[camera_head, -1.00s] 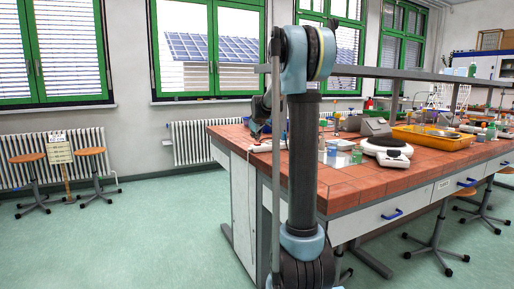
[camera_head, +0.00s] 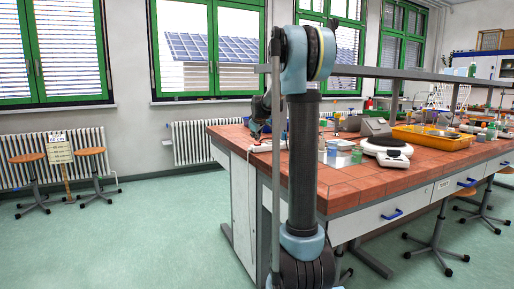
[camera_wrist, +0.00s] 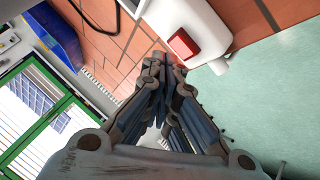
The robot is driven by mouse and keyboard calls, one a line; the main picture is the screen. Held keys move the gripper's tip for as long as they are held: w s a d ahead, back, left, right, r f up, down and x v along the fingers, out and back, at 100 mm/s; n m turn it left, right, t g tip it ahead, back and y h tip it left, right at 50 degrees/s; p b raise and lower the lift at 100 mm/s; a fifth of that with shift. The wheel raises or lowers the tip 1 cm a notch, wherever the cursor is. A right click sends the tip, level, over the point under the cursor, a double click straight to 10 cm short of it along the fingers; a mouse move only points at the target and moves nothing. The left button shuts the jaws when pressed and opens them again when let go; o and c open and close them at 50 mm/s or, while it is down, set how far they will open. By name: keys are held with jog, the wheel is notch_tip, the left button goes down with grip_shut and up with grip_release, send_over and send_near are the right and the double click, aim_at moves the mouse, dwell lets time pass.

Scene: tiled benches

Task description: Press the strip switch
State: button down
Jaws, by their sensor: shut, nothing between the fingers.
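The strip switch (camera_wrist: 183,44) is a red rocker on the end of a white power strip (camera_wrist: 203,22) in the wrist view. The strip lies on the tiled bench top near its edge. In the head view the white strip (camera_head: 262,146) shows at the left end of the bench, partly hidden behind my arm. My gripper (camera_wrist: 162,68) is shut and empty. In the wrist view its fingertips appear just below and left of the red switch. I cannot tell whether they touch it. In the head view the fingers are hard to make out.
A blue object (camera_wrist: 50,38) and a dark cable (camera_wrist: 85,12) are beside the strip. The tiled bench (camera_head: 345,182) also holds a round white device (camera_head: 386,152) and a yellow tray (camera_head: 432,137) to the right. Open green floor (camera_head: 130,235) lies left of the bench.

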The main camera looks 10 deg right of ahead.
jog(key=shift+s+f, duration=0.1)
jog(key=shift+f, duration=0.65)
dwell(0.9)
jog(key=shift+r, duration=0.8)
jog(key=shift+r, duration=2.55)
jog(key=shift+s, duration=0.1)
